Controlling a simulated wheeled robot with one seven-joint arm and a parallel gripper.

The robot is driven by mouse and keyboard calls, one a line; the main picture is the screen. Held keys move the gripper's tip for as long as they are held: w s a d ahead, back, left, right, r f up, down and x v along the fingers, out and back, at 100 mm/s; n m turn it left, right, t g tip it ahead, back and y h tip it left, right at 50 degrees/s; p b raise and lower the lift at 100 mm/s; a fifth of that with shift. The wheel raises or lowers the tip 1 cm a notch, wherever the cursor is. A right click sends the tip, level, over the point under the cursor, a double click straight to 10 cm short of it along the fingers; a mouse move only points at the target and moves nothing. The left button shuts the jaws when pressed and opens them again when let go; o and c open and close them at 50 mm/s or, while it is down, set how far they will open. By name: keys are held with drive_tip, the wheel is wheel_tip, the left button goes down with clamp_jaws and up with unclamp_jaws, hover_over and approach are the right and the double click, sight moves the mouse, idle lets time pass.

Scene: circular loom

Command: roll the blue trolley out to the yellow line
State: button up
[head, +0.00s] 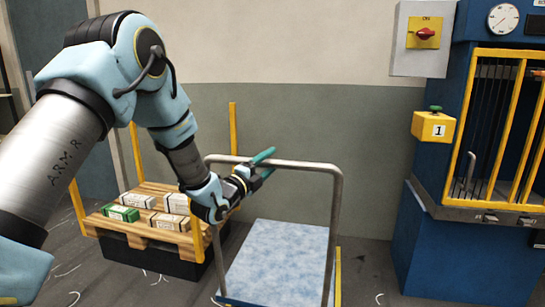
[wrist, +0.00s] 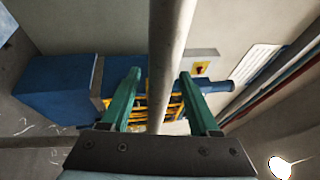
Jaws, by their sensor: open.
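The blue trolley (head: 275,262) stands on the floor at lower middle, with a pale mottled blue deck. Its grey tubular handle (head: 337,215) rises as an upright hoop. My gripper (head: 267,163) is at the handle's top bar, left of its middle, with its green fingers apart. In the wrist view the handle bar (wrist: 172,60) runs between the open fingers of my gripper (wrist: 160,75); I cannot tell whether they touch it. A thin yellow strip (head: 338,275) shows along the deck's right side; I cannot tell whether it is the yellow line.
A wooden pallet (head: 150,235) with several boxes and yellow posts stands left of the trolley. A blue loom machine (head: 445,245) with yellow bars stands at right, and also shows in the wrist view (wrist: 60,90). A grey wall (head: 300,120) is behind. Some floor shows between trolley and machine.

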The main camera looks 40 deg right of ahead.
drive_tip(key=shift+x, duration=1.15)
clamp_jaws()
idle(0.6)
